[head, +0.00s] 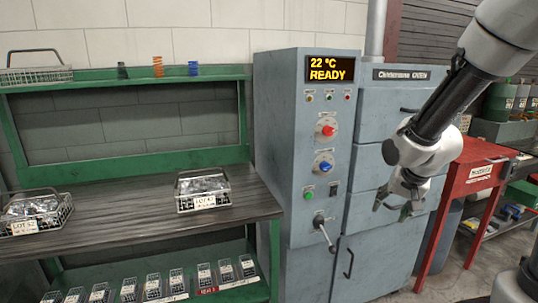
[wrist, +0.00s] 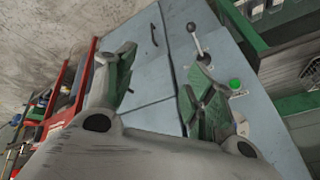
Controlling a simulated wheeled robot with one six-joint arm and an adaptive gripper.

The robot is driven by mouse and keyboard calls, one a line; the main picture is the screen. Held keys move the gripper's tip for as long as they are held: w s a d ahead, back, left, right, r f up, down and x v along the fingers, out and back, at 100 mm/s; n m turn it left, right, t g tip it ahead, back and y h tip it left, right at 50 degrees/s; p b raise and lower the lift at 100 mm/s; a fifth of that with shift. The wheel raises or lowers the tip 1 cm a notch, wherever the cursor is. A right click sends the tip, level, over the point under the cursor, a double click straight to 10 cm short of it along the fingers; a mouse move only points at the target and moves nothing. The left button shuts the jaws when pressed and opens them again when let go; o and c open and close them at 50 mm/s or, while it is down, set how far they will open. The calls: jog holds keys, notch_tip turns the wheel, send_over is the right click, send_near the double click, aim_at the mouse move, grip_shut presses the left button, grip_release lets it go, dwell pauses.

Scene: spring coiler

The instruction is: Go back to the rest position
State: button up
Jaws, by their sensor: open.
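My gripper (head: 396,205) hangs at the end of my arm in the head view, in front of the right half of the grey-blue oven (head: 382,250). It points downward, its fingers are apart, and nothing is between them. In the wrist view my gripper (wrist: 160,95) shows its two green-padded fingers spread wide, with the oven's grey front (wrist: 150,60) beyond them. The oven's lever (head: 325,232) and green button (head: 309,196) lie left of my gripper in the head view.
A wire basket marked LOT 47 (head: 203,202) and another marked LOT 52 (head: 35,226) sit on the bench (head: 120,215) at left. A red stand (head: 471,175) is at right. The oven display (head: 329,70) reads 22 °C READY. Concrete floor (head: 405,294) shows at lower right.

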jog(key=s+r+n, duration=0.2)
jog(key=s+r, duration=0.2)
jog(key=s, duration=0.3)
jog(key=s+d+r+n, duration=0.1)
jog(key=s+r+n, duration=0.1)
jog(key=s+r, duration=0.2)
jog(key=s+d+r+n+g, duration=0.1)
jog(key=s+r, duration=0.4)
jog(key=s, duration=0.5)
jog(key=shift+d+n, duration=0.25)
jog(key=shift+n, duration=0.25)
jog(key=shift+s, duration=0.1)
